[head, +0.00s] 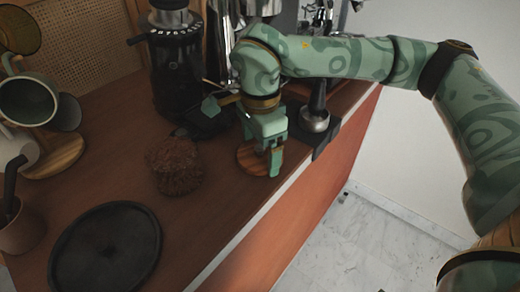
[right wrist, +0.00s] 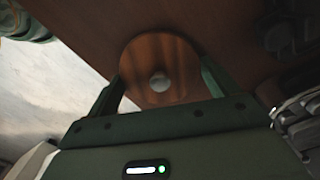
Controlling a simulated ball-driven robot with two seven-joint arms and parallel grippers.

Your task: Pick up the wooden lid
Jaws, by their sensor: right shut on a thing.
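The wooden lid (head: 249,160) is a round brown disc near the front edge of the counter. In the right wrist view the lid (right wrist: 158,55) shows whole from above, with a small pale round knob (right wrist: 159,82) on it. My right gripper (head: 270,160) points down over the lid and hides part of it in the head view. In the right wrist view its two fingers (right wrist: 162,75) stand on either side of the lid, shut on it. The lid appears to be at or close to the counter top; I cannot tell if it touches. My left gripper is out of view.
A brown textured clump (head: 175,165) stands left of the lid. A black round tray (head: 106,250) lies at the front left. A black grinder (head: 178,65) stands behind, and a metal tamper (head: 315,120) sits right of the lid. Cups on a wooden stand (head: 58,155) are at left.

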